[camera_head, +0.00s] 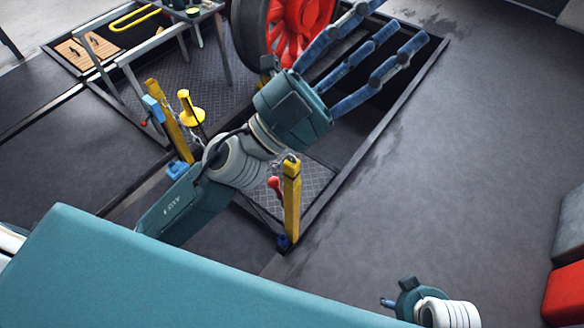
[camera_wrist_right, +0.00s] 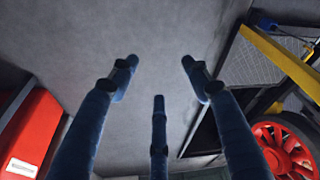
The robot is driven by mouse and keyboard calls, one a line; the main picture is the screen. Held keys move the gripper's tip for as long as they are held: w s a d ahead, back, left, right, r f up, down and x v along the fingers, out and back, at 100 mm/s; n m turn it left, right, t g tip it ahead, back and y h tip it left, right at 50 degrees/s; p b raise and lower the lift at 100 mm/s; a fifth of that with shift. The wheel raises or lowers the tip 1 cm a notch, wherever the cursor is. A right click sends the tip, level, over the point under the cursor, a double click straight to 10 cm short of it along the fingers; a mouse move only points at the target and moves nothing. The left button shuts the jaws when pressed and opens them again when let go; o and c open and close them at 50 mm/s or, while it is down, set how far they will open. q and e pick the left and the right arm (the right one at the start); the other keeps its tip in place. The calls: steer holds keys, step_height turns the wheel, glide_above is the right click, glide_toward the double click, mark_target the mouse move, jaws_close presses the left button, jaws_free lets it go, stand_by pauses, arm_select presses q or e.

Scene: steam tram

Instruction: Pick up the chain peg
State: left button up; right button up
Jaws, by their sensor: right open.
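Two yellow posts stand at the pit's edge with a thin chain (camera_head: 297,157) at the right post (camera_head: 291,200). A small red piece (camera_head: 274,184) hangs beside that post and may be the chain peg; its shape is too small to be sure. My left gripper (camera_head: 378,50) is open and empty, reaching out over the pit and floor beyond the right post. Its forearm covers the space between the posts. My right gripper (camera_wrist_right: 158,85) is open and empty in the right wrist view, with grey floor between its spread fingers. A yellow post (camera_wrist_right: 278,55) shows at that view's upper right.
An open pit with a dark rim (camera_head: 395,115) runs beside a red wheel (camera_head: 290,28). A grey metal table frame (camera_head: 135,85) stands on the left, near a yellow flanged item (camera_head: 190,108). A red box (camera_head: 565,295) is at the right edge. Grey floor is free at right.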

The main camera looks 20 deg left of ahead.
arm_select(q)
steer(key=s+d+f+m+g+h, duration=0.35)
steer(key=s+d+m+g, duration=0.5)
steer(key=m+g, duration=0.45)
steer(key=m+y, duration=0.4)
steer(key=y, duration=1.7)
glide_toward(292, 161)
arm_select(e)
step_height(292, 161, down, 9)
arm_select(q)
steer(key=shift+g+h, duration=0.25)
steer(key=shift+g, duration=0.15)
steer(key=x, duration=0.3)
steer(key=b+x, duration=0.1)
steer(key=x, duration=0.5)
steer(key=shift+w+a+r+b, duration=0.1)
steer(key=shift+w+a+b, duration=0.1)
steer(key=shift+a+b, duration=0.1)
arm_select(e)
step_height(292, 161, up, 5)
steer(key=shift+r, duration=0.1)
